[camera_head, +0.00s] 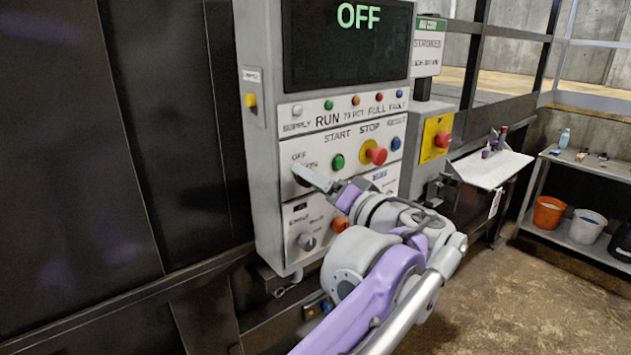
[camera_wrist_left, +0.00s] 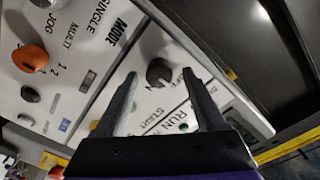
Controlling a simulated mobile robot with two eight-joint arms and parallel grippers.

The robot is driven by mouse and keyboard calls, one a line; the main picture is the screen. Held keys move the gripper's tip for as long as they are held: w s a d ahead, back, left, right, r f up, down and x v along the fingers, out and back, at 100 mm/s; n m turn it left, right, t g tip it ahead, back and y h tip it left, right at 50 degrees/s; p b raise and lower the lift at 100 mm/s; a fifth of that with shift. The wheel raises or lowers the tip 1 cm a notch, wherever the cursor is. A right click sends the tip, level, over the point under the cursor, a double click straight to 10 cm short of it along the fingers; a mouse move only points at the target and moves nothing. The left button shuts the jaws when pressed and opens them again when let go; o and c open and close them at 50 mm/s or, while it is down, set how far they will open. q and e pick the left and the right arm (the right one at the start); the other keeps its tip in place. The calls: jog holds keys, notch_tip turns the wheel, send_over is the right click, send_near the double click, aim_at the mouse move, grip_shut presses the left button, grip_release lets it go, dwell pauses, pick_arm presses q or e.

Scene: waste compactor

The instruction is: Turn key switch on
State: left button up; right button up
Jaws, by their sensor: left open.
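The control panel (camera_head: 340,145) is a light grey cabinet with a dark screen (camera_head: 347,45) that reads OFF in green. The switch marked OFF and ON sits on its lower left part, and my left gripper (camera_head: 309,176) covers most of it in the head view. In the left wrist view a dark round switch knob (camera_wrist_left: 159,72) shows between the two fingertips of my open left gripper (camera_wrist_left: 160,78). I cannot tell whether the fingers touch it. My right gripper is not in view.
A green start button (camera_head: 338,161) and red stop button (camera_head: 376,154) sit right of the switch. A red emergency button (camera_head: 443,139) on a yellow plate is further right. An orange knob (camera_wrist_left: 30,58) shows in the wrist view. Floor at right is clear.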

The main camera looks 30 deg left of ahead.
pick_arm(q)
grip_shut()
dwell(0.3)
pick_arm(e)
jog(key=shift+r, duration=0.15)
pick_arm(q)
jog(key=shift+w+m+p, duration=0.1)
jog(key=shift+m+p, duration=1.85)
jog(key=shift+m, duration=3.85)
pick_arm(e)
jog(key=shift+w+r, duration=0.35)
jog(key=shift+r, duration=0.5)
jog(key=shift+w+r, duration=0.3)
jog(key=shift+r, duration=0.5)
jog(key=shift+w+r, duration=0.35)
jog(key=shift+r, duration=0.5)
pick_arm(q)
jog(key=shift+f, duration=0.1)
